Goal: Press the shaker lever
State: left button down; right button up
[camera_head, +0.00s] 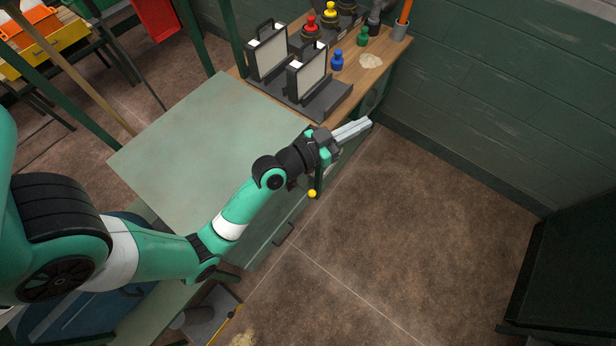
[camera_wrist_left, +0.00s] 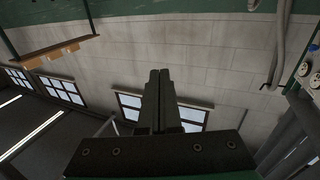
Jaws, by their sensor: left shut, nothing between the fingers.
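My left gripper (camera_head: 366,124) reaches in from the left over the front edge of the green-topped cabinet, its pale fingers pointing right and away. Its fingers are together and empty. They also show closed in the left wrist view (camera_wrist_left: 159,74), with nothing between them. A short dark rod with a yellow ball knob (camera_head: 312,193), which looks like the shaker lever, hangs just below my left wrist in the head view. Its upper end is hidden by the wrist, so I cannot tell what it is fixed to. My fingers are apart from the knob. My right gripper is not in view.
The green cabinet top (camera_head: 190,135) is bare. Open brown floor (camera_head: 420,230) lies to the right, with a dark cabinet (camera_head: 570,270) at lower right.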

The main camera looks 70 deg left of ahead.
aim_at(308, 192)
pick_arm(q)
jog(key=s+a+f+n+g+y+b, duration=0.1)
jog(key=s+f+b, duration=0.4)
jog(key=f, duration=0.7)
jog(key=s+a+f+n+g+y+b, duration=0.1)
jog(key=s+f+b, duration=0.4)
jog(key=f, duration=0.8)
jog(key=s+a+f+n+g+b, duration=0.2)
jog(key=s+f, duration=0.5)
jog(key=f, duration=0.6)
jog(key=n+g+b, duration=0.1)
jog(key=g+b, duration=0.1)
jog(key=b, duration=0.1)
jog(key=shift+a+y, duration=0.35)
jog(key=shift+y, duration=0.05)
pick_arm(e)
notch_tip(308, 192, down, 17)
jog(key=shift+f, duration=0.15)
pick_arm(q)
jog(key=shift+s, duration=0.1)
